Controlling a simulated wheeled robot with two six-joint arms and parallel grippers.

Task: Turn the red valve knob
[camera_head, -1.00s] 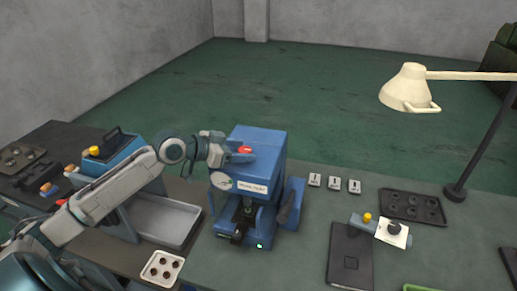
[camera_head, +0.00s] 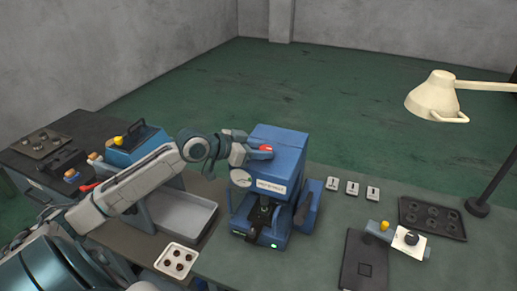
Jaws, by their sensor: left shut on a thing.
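The red valve knob (camera_head: 265,148) sits at the upper left of the blue machine (camera_head: 281,160), which stands on the table. My left arm reaches in from the left. My left gripper (camera_head: 257,152) is at the knob and shut on it. The fingers partly hide the knob, so its angle cannot be told. A round gauge (camera_head: 241,178) and a white label (camera_head: 272,187) are on the machine's front. My right gripper is not in view.
A grey tray (camera_head: 207,217) and a white tray with dark round parts (camera_head: 177,259) lie left of the machine.

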